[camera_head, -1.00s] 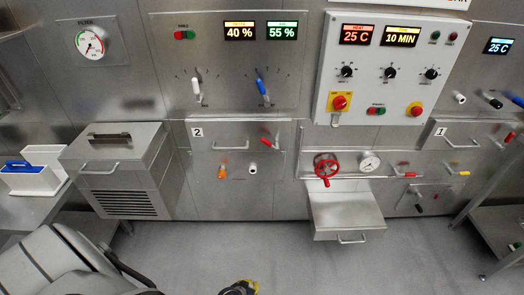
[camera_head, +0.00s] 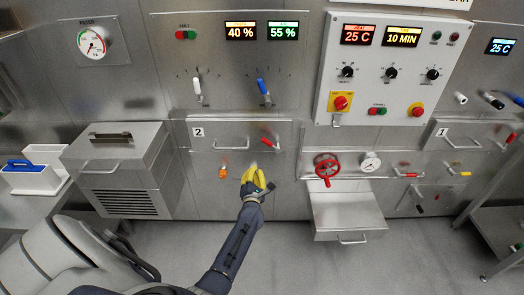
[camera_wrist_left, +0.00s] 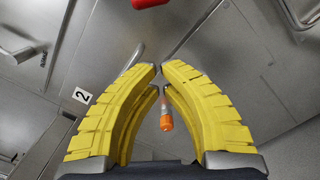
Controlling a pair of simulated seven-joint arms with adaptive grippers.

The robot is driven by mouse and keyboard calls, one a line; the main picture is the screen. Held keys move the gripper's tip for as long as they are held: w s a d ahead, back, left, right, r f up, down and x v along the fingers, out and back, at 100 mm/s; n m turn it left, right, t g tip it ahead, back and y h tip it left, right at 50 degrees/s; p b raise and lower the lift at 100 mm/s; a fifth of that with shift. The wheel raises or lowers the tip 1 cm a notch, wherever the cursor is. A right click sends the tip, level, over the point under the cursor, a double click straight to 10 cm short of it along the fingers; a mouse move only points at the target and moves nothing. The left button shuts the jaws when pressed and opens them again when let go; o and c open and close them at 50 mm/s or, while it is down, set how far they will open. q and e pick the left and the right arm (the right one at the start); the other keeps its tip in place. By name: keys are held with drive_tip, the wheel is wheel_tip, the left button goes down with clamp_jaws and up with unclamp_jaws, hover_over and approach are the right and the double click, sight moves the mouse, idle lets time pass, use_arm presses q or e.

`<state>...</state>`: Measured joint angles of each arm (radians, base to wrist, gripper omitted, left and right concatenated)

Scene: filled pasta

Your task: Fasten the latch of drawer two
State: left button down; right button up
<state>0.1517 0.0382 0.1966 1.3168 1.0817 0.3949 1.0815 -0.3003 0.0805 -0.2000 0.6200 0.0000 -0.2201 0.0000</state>
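Drawer two (camera_head: 207,143) is a steel front with a "2" label and a bar handle, set in the wall left of centre. Its red latch lever (camera_head: 270,142) is at the right of the front, slanting down to the right. A red end shows at the top edge of the left wrist view (camera_wrist_left: 149,2). My left gripper (camera_head: 252,167), with yellow fingers, is below the latch and apart from it. Its fingertips nearly meet in the wrist view, with nothing between them. My right gripper is not in view.
An orange knob (camera_head: 223,172) is left of my gripper below the drawer. A red valve wheel (camera_head: 327,168) and a gauge (camera_head: 370,162) are to the right, above a protruding steel tray (camera_head: 345,222). A steel box (camera_head: 118,170) juts out at the left.

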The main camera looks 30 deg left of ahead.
sight(271, 143)
use_arm(q)
drive_tip(key=shift+s+a+n, duration=0.15)
drive_tip(key=shift+n, duration=0.55)
drive_tip(key=w+a+r, duration=0.3)
drive_tip(key=w, duration=0.7)
drive_tip(key=shift+w+a+r, duration=0.15)
drive_tip(key=shift+w, duration=0.2)
idle(0.4)
